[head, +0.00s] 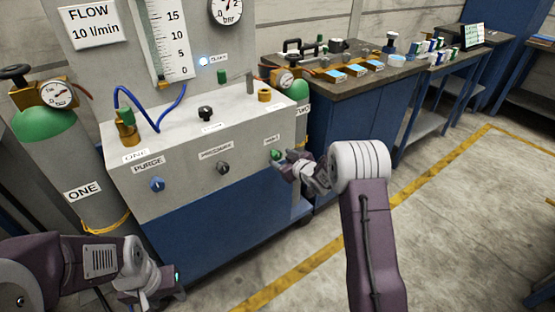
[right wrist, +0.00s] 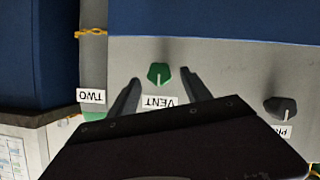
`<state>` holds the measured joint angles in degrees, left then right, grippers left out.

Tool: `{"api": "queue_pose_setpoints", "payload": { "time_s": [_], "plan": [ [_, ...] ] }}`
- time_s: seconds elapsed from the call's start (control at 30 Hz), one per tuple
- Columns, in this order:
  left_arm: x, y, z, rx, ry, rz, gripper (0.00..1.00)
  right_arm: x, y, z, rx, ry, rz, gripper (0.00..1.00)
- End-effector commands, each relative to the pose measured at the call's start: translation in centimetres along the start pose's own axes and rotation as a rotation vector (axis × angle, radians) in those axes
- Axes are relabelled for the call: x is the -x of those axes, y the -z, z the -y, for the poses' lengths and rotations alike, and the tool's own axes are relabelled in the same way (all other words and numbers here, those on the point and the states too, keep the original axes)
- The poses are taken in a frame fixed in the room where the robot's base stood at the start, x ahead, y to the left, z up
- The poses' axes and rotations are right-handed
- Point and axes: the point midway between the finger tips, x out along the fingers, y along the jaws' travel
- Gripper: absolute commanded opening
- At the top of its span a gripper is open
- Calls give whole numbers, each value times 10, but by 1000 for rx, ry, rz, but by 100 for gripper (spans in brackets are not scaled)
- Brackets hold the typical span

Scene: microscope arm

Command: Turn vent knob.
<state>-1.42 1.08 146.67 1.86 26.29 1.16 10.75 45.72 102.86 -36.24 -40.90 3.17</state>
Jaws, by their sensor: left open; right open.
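The green vent knob (head: 275,155) is on the right of the front panel of the grey and blue cabinet (head: 190,190). In the right wrist view, which looks upside down, the vent knob (right wrist: 158,74) has a white pointer line and a VENT label (right wrist: 158,101) beside it. My right gripper (head: 287,163) is at the panel, with its open fingers (right wrist: 160,76) on either side of the knob. I cannot tell whether they touch it. My left gripper (head: 172,285) is open and low at the left, away from the panel.
A blue purge knob (head: 157,184) and a dark middle knob (head: 223,168) share the panel. A black knob (head: 205,113) and a blue hose (head: 150,98) are on top. Green-topped cylinder ONE (head: 83,190) stands left. A workbench (head: 350,80) stands right; the floor (head: 440,220) is clear.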

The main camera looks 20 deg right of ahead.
Motion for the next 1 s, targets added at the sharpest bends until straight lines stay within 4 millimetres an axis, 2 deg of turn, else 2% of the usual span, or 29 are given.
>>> {"api": "queue_pose_setpoints", "payload": {
  "time_s": [0.03,0.1,0.2,0.53,0.73,1.0],
  "plan": [
    [-5,0,0,0,0,0,48,-12,-2,1,1,1,-2,57],
    [-7,-1,0,0,0,0,48,-23,-2,1,1,0,-1,57],
    [-9,-1,0,0,0,0,48,-34,-1,0,0,0,0,57],
    [-9,-1,0,0,0,0,48,-38,0,0,-1,0,0,57],
    [-9,-1,0,0,0,0,48,-38,0,0,-1,0,0,1],
    [-18,-2,0,0,0,0,48,-39,-2,1,19,-9,0,0]
  ]
}}
